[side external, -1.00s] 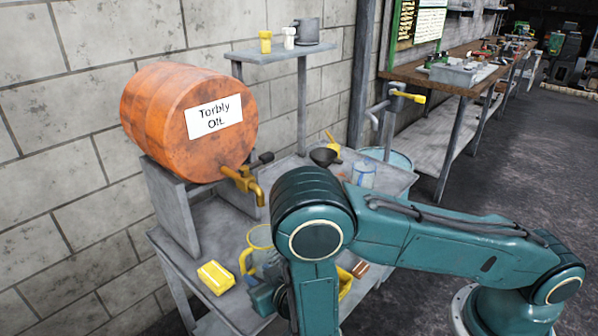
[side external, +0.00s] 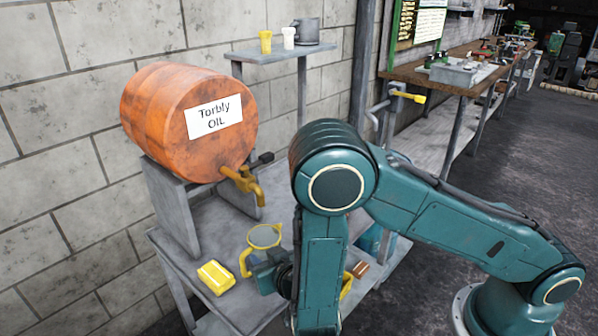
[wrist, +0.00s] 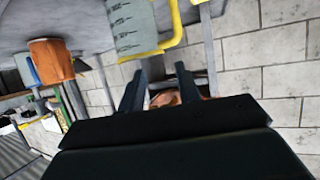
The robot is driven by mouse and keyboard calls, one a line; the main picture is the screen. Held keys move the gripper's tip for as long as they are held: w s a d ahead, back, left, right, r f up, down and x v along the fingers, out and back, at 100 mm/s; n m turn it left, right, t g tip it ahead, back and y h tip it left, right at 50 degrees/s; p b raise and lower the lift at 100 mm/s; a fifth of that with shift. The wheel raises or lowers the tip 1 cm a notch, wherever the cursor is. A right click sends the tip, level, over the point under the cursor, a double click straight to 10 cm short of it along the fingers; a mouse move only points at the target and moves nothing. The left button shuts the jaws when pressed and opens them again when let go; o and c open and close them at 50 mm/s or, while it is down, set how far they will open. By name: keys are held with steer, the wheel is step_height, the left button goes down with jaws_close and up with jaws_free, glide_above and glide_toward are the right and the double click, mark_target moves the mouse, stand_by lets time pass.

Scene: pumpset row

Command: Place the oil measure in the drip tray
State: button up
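The oil measure (side external: 264,237), a clear vessel with a yellow rim and yellow handle, stands on the grey bench in front of the drum's tap. In the wrist view its graduated wall (wrist: 132,28) and handle (wrist: 176,25) show at the top. In the side view my gripper (side external: 268,272) is beside the measure, partly hidden by my arm. I cannot make out the drip tray clearly in either view.
An orange oil drum (side external: 185,125) with a yellow tap (side external: 243,182) stands on a cradle behind. A yellow box (side external: 215,277) lies at the bench's front left. A brown object (side external: 360,269) is to the right. Cups (side external: 288,38) stand on the wall shelf.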

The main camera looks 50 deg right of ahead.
steer(key=s+d+r+m+g, duration=0.2)
steer(key=s+d+r+g, duration=0.1)
steer(key=d+r, duration=0.45)
steer(key=s+d+r+m+g, duration=0.1)
steer(key=s+d+r+g, duration=0.25)
steer(key=d+r, duration=0.35)
steer(key=s+r+n+y, duration=0.2)
steer(key=s+r, duration=0.4)
steer(key=s, duration=0.4)
steer(key=s+r+n+y, duration=0.2)
steer(key=s+r+n, duration=0.2)
steer(key=s, duration=0.5)
steer(key=shift+s+a+r+n, duration=0.35)
steer(key=shift+a+r, duration=0.1)
steer(key=shift+r, duration=0.45)
